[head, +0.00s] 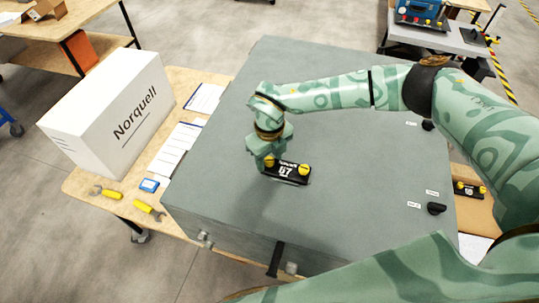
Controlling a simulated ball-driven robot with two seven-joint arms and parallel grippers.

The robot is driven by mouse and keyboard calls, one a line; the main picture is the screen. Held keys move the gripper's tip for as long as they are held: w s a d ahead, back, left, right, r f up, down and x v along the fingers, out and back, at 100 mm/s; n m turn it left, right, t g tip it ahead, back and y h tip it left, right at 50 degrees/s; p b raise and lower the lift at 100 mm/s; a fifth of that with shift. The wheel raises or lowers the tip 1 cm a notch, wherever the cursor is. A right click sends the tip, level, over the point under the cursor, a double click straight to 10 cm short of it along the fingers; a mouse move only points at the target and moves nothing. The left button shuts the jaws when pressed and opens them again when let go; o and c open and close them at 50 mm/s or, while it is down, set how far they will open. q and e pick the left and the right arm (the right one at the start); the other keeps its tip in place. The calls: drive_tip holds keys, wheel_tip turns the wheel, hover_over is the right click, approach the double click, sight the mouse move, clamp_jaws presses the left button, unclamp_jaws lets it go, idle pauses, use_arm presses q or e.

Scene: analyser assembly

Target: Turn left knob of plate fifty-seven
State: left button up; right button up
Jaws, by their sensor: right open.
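Plate fifty-seven (286,173) is a small black plate with a white 57 on it, lying on the grey top of the analyser case (350,205). It has a yellow left knob (269,162) and a yellow right knob (304,170). My right gripper (267,157) points down at the left knob and is open. Its fingers partly hide that knob, and I cannot tell whether they touch it. The right knob is clear of the gripper. My left gripper is out of view.
A white Norquell box (110,115), papers (175,148), a blue card-like item (149,185) and yellow-handled tools (150,210) lie on the wooden table to the left. Black knobs (436,208) sit on the case's right side. Another small black plate (469,190) lies beyond it.

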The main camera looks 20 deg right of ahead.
sight(269, 160)
clamp_jaws()
drive_tip(key=m, duration=0.5)
drive_tip(key=shift+b, duration=0.3)
unclamp_jaws()
drive_tip(key=shift+r, duration=0.15)
wheel_tip(269, 160, up, 16)
drive_tip(key=b, duration=0.3)
